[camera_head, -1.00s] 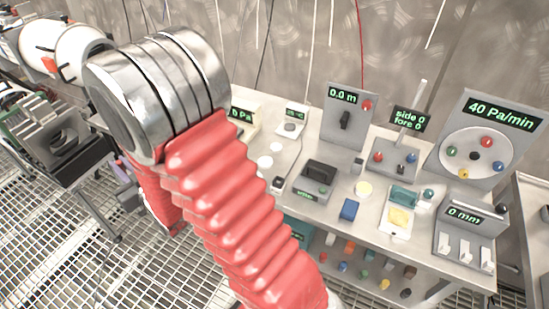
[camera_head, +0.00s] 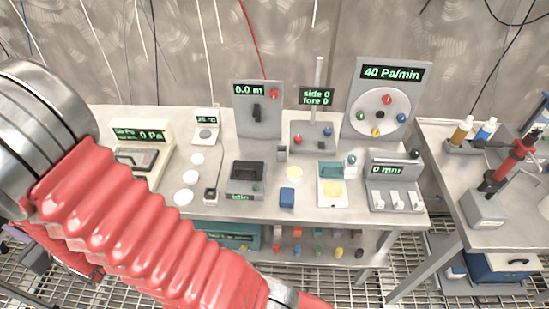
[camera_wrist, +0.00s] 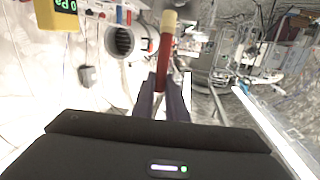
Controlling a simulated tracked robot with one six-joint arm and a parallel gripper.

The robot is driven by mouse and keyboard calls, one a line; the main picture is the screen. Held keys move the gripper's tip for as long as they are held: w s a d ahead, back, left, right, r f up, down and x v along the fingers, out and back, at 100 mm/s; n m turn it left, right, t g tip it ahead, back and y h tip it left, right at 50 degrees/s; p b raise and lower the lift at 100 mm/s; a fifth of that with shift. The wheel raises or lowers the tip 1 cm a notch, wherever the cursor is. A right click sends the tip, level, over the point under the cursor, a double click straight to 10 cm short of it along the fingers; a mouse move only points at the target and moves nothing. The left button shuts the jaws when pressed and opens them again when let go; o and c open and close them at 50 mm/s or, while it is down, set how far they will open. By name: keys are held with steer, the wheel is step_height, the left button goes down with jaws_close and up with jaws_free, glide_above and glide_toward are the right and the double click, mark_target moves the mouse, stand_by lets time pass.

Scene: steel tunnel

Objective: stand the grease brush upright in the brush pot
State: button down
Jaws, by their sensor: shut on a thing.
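My gripper (camera_wrist: 162,98) is shut on a red stick with a pale cream end, which I take to be the grease brush (camera_wrist: 164,62). The brush stands out between the two dark fingers, its pale end farthest from them, leaning slightly right in the wrist view. The fingers hide its lower part. In the head view my arm crosses the left side, and neither the gripper nor the brush shows. I cannot make out the brush pot for certain in either view.
A steel bench (camera_head: 225,209) carries dials, displays and small blocks. A second bench (camera_head: 448,136) at the right holds bottles (camera_head: 462,132) and a red-and-black device on a grey block (camera_head: 486,208). Grated floor lies below. A yellow display box (camera_wrist: 57,14) shows in the wrist view.

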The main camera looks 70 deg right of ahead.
steer(key=s+d+r+m+g+h, duration=0.1)
steer(key=s+d+m+g+h, duration=0.3)
steer(key=d, duration=0.9)
steer(key=s+d+r+m+g+h, duration=0.1)
steer(key=s+d+m+g+h, duration=0.3)
steer(key=d, duration=0.8)
steer(key=s+d+r+m+g+h, duration=0.1)
steer(key=s+d+r+m+h, duration=0.3)
steer(key=d, duration=0.9)
steer(key=s+d+f+m+g, duration=0.1)
steer(key=s+d+m+g, duration=0.2)
steer(key=s, duration=0.9)
steer(key=s+d+m+g, duration=0.3)
steer(key=s+d+g, duration=0.3)
steer(key=s, duration=0.6)
steer(key=s+d+f+m+g+h, duration=0.1)
steer(key=s+d+m+g, duration=0.3)
steer(key=s, duration=0.9)
steer(key=d+g, duration=0.1)
steer(key=d, duration=0.2)
steer(key=shift+f, duration=0.35)
steer(key=shift+f, duration=2.95)
steer(key=shift+f, duration=0.15)
